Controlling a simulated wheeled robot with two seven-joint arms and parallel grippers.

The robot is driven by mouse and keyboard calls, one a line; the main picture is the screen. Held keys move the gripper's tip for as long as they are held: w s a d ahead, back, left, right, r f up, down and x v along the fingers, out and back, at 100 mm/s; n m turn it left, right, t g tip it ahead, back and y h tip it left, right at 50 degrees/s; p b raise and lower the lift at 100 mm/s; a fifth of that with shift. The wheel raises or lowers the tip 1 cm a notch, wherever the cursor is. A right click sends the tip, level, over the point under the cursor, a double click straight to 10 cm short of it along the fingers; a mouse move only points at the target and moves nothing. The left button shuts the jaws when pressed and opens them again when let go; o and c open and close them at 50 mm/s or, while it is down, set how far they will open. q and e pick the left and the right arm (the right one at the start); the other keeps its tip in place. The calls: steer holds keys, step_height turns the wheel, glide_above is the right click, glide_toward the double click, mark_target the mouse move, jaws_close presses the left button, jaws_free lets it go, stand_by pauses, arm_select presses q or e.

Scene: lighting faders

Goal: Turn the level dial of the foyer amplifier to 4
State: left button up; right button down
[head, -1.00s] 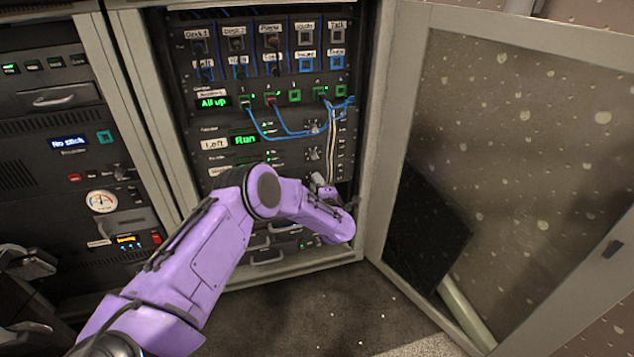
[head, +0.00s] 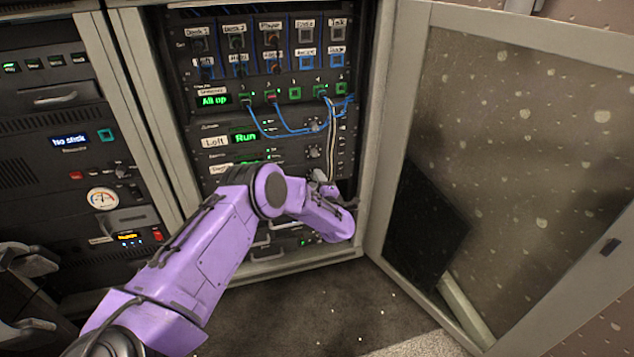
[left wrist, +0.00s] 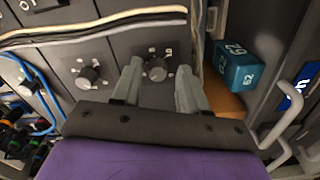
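My left gripper (head: 322,186) is at the rack, low on the right side of the panels. In the left wrist view, its two grey fingers (left wrist: 159,76) are open on either side of a dark round dial (left wrist: 157,70). Whether they touch it cannot be told. A second, similar dial (left wrist: 90,77) is to the left. In the head view, two dials (head: 313,124) (head: 313,151) show above the gripper. An amplifier label reads "Loft" (head: 214,142), with a green "Run" display (head: 245,137). The lower label is partly hidden by my arm and unreadable. My right gripper is not in view.
White cables (head: 331,150) hang beside the dials, and blue patch cables (head: 275,127) loop above. A teal block (left wrist: 235,62) sits by the right finger, near a pale handle (left wrist: 285,125). The open cabinet door (head: 378,150) stands on the right.

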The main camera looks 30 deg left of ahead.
arm_select(q)
steer(key=shift+r, duration=0.1)
steer(key=p+v, duration=0.3)
steer(key=v, duration=0.7)
steer(key=shift+s+d, duration=0.15)
steer(key=shift+s, duration=0.05)
